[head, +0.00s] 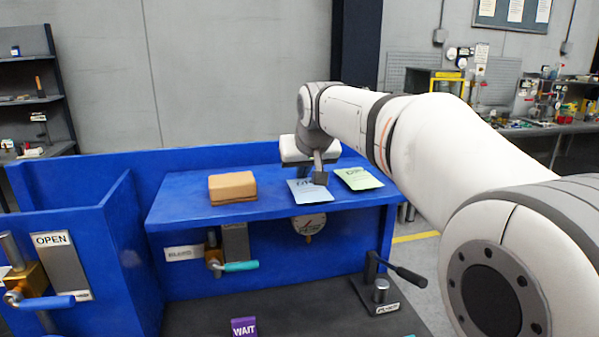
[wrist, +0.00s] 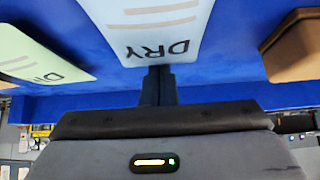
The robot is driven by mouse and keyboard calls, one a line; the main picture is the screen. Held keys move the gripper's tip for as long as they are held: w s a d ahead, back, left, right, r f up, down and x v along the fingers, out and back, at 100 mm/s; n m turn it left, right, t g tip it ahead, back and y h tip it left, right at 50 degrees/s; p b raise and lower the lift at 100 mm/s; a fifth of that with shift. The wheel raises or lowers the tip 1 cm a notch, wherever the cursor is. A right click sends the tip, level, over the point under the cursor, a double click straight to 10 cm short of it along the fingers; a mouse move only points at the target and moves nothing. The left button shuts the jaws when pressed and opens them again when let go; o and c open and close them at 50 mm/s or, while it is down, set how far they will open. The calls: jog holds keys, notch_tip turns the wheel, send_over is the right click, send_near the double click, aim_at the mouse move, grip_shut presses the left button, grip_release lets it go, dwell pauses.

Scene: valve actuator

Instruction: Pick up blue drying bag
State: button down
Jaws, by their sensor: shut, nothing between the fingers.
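The light blue drying bag (head: 306,190) lies flat on the blue shelf, towards its front edge. In the wrist view the bag (wrist: 150,30) shows its DRY lettering upside down, just beyond my fingertips. My gripper (head: 320,180) points down at the right part of the bag. In the wrist view my gripper (wrist: 158,72) is shut with its fingers together at the edge of the bag, with nothing between them. Whether the fingertips touch the bag, I cannot tell.
A green bag (head: 358,178) lies to the right of the blue one. A brown block (head: 232,187) sits to the left on the blue shelf (head: 180,205).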

aim_at(309, 189)
jog(key=s, duration=0.2)
jog(key=shift+s+d+b, duration=0.25)
jog(key=shift+s+b, duration=0.05)
jog(key=shift+b, duration=0.1)
